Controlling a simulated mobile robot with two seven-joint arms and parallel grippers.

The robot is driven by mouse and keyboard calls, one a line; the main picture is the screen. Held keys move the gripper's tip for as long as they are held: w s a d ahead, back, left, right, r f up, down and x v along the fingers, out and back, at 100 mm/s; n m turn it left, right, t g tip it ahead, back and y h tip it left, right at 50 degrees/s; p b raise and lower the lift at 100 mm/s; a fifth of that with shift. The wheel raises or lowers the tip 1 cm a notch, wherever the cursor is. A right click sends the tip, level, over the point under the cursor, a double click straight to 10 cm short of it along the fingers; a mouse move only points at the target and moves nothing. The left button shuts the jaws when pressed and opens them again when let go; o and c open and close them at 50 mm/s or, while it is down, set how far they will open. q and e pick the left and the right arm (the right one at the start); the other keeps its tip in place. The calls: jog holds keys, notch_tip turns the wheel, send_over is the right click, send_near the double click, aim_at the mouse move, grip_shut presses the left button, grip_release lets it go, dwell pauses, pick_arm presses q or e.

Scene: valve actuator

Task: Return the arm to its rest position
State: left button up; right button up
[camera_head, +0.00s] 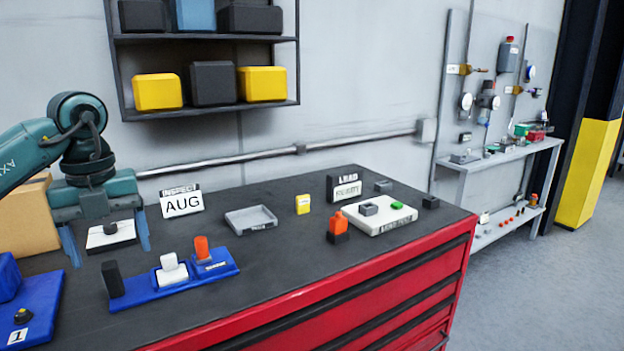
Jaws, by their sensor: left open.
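My left gripper (108,246) comes in from the left on its teal arm. Its two blue fingers point down and are spread apart, with nothing held between them. It hangs over the left part of the dark worktop (285,275). A white block with a dark knob (110,238) shows behind and between the fingers; I cannot tell the distance between them. A blue tray (205,273) with a black post, a white part and an orange part lies in front and to the right of the fingers. My right gripper is not in view.
A blue fixture (35,310) fills the near left corner. A cardboard box (25,225) stands behind the arm. A grey tray (250,219), an orange bottle-like part (338,227) and a white plate (380,217) occupy the right side. A wall shelf (205,110) hangs above. The worktop's front middle is clear.

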pick_arm(q)
jog(key=s+d+f+m+g+h, duration=0.15)
jog(key=d+f+h, duration=0.3)
jog(key=d, duration=0.45)
jog(key=s+d+f+m+g+h, duration=0.1)
jog(key=d+f+m+h, duration=0.2)
jog(key=d+f, duration=0.4)
jog(key=s+d+r+n+t+h, duration=0.1)
jog(key=s+d+n+h, duration=0.15)
jog(key=d+h, duration=0.45)
jog(key=s+d+n+t+h, duration=0.1)
jog(key=s+d+t+h, duration=0.15)
jog(key=d+h, duration=0.45)
jog(key=a+f+n+t+y, duration=0.4)
jog(key=f+n+t+y, duration=0.3)
jog(key=n, duration=0.4)
jog(key=a+f+n+t+y, duration=0.4)
jog(key=f+n+t+y, duration=0.15)
jog(key=n+t, duration=0.45)
jog(key=s+a+f+n+g+y, duration=0.3)
jog(key=s+f, duration=0.3)
jog(key=f, duration=0.2)
jog(key=s+a+f+n+g+y, duration=0.2)
jog(key=s+f+n+g, duration=0.1)
jog(key=s+f, duration=0.3)
notch_tip(320, 180, down, 2)
jog(key=shift+s+a+f+n+g+y, duration=0.2)
jog(key=shift+a+n+g+y, duration=0.15)
jog(key=shift+g, duration=0.35)
